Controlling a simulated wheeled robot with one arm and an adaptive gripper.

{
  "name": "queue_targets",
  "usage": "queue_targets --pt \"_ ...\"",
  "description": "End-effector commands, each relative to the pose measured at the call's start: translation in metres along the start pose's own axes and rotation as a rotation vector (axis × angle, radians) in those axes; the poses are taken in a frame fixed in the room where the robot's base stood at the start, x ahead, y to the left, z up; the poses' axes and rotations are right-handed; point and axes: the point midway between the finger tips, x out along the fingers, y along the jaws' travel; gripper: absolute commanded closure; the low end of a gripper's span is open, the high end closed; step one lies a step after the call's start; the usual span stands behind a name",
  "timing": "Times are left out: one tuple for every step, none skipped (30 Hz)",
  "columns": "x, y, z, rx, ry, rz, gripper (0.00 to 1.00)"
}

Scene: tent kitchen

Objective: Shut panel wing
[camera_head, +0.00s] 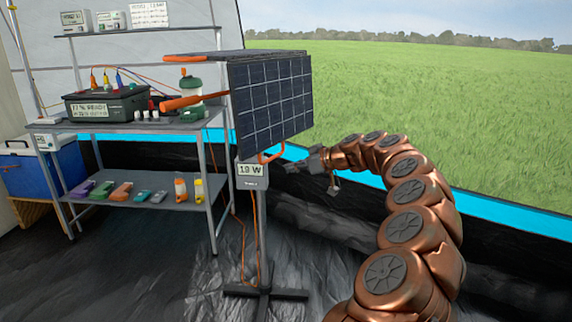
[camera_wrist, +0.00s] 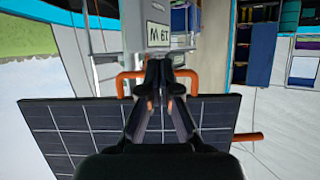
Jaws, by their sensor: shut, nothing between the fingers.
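The dark gridded panel wing (camera_head: 270,100) stands steeply tilted on a grey post, facing right in the head view. An orange loop handle (camera_head: 271,154) sits at its lower edge. A second panel part (camera_head: 236,53) shows nearly edge-on along the top. My gripper (camera_head: 297,164) is shut and empty, just right of the handle in the head view. The wrist view looks upside down: my fingertips (camera_wrist: 165,68) overlap the middle of the orange handle (camera_wrist: 127,76), with the wing (camera_wrist: 75,130) behind them. Whether they touch the handle is unclear.
The post carries a "19 W" display (camera_head: 251,170) and has a cross-shaped foot (camera_head: 265,292). A metal shelf (camera_head: 150,125) with a black power box (camera_head: 107,103) and small tools stands left. A blue cooler (camera_head: 40,172) is far left. Orange cables hang by the post.

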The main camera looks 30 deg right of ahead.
Motion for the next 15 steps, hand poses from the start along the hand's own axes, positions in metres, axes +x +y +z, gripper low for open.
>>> queue_targets --pt "-0.007 0.000 0.004 0.003 0.004 0.000 1.00" --pt "-0.011 0.001 0.007 0.003 0.003 0.001 1.00" --pt "-0.016 0.002 0.012 0.003 0.004 0.003 1.00" --pt "-0.019 0.002 0.016 0.003 0.005 0.004 1.00" --pt "-0.022 0.002 0.020 0.003 0.005 0.003 1.00" --pt "-0.025 0.002 0.026 0.004 0.004 0.003 1.00" --pt "-0.028 0.001 0.031 0.004 0.003 0.002 1.00" --pt "-0.031 0.001 0.035 0.003 0.002 0.002 1.00" --pt "-0.034 0.001 0.040 0.003 0.003 0.001 1.00" --pt "-0.036 0.001 0.043 0.003 0.004 0.002 1.00" --pt "-0.038 0.002 0.047 0.003 0.002 0.003 1.00" --pt "-0.041 0.002 0.050 0.003 0.002 0.004 1.00" --pt "-0.043 0.002 0.052 0.002 0.002 0.004 1.00" --pt "-0.044 0.002 0.054 0.001 0.003 0.004 1.00" --pt "-0.045 0.001 0.056 0.000 0.002 0.004 1.00"
